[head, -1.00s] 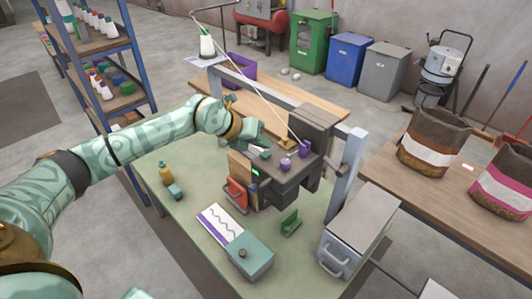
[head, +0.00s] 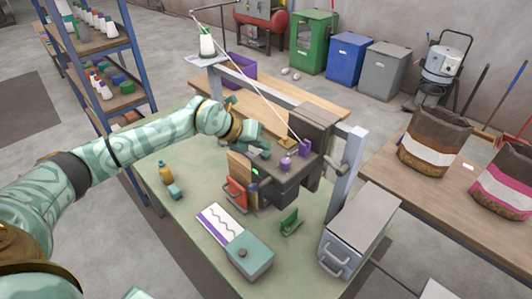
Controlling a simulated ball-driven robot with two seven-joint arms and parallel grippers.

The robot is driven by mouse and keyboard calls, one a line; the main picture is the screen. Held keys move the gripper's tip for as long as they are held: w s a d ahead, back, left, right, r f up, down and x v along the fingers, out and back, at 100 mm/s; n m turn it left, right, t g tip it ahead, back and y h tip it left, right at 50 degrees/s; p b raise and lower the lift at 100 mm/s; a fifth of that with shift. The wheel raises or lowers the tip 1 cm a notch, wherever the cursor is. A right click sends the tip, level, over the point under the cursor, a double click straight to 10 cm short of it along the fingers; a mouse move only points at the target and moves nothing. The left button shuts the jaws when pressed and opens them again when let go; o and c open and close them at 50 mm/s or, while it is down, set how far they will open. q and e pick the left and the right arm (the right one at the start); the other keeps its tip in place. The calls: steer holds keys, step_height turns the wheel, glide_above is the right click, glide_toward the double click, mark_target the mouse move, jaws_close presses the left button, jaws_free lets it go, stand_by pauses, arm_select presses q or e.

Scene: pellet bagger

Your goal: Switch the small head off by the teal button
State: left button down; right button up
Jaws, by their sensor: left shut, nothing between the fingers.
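The small head (head: 312,125) is a dark grey machine on the green-topped bench, with two purple knobs (head: 286,163) on its top. A small green light (head: 255,172) glows on its near left side. A small teal button (head: 265,154) shows on its top left, close by my left gripper's fingertips. My left gripper (head: 262,145) is shut and empty, reaching in from the left just above that side of the head. I cannot tell whether the fingertips touch the button.
A red-handled part (head: 236,193) hangs at the head's left front. A teal box with a paper strip (head: 248,257), a green clip-like piece (head: 291,221) and an amber bottle (head: 165,172) stand on the bench. A grey cabinet (head: 360,230) and a metal post (head: 345,175) flank the right.

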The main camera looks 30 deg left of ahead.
mark_target(262, 154)
arm_select(q)
steer(key=shift+f, duration=0.55)
stand_by(0.7)
steer(key=shift+r, duration=0.1)
steer(key=shift+r+p, duration=0.55)
steer(key=shift+r, duration=0.35)
steer(key=shift+r, duration=0.1)
step_height(262, 154, up, 6)
steer(key=p, duration=0.4)
steer(key=shift+p, duration=0.4)
